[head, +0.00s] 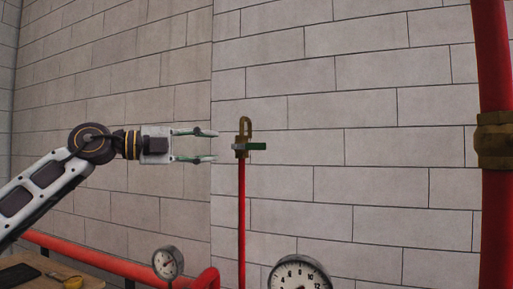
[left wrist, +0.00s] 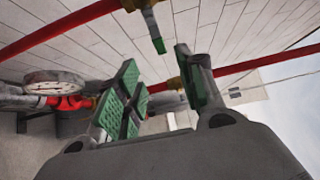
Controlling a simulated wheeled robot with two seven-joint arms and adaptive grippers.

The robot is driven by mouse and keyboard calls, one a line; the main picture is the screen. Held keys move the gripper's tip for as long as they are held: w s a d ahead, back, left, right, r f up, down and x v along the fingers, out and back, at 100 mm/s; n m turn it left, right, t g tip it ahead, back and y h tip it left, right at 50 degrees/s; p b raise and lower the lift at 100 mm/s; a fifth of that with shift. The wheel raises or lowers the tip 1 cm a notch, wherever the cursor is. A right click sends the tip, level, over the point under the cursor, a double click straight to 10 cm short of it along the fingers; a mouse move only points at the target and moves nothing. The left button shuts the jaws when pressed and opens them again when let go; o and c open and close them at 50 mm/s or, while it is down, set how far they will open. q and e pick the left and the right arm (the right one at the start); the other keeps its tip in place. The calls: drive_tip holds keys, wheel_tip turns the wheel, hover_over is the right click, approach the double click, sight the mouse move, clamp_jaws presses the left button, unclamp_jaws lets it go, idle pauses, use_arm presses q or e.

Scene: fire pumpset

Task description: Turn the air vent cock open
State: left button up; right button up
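The air vent cock (head: 241,146) is a small brass fitting with a looped top, on the upper end of a thin upright red pipe (head: 241,210). My right gripper is not in view.
A thick red pipe with a brass fitting (head: 494,140) stands at the far right. Two round gauges (head: 167,262) (head: 299,276) and a red horizontal pipe (head: 95,258) are below. A wooden table (head: 50,276) is at the lower left. A block wall is behind.

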sight(254, 146)
use_arm(q)
drive_tip(key=shift+d, duration=0.1)
drive_tip(key=shift+p+x, duration=2)
drive_tip(key=shift+x, duration=4.8)
drive_tip(key=shift+c, duration=0.3)
clamp_jaws()
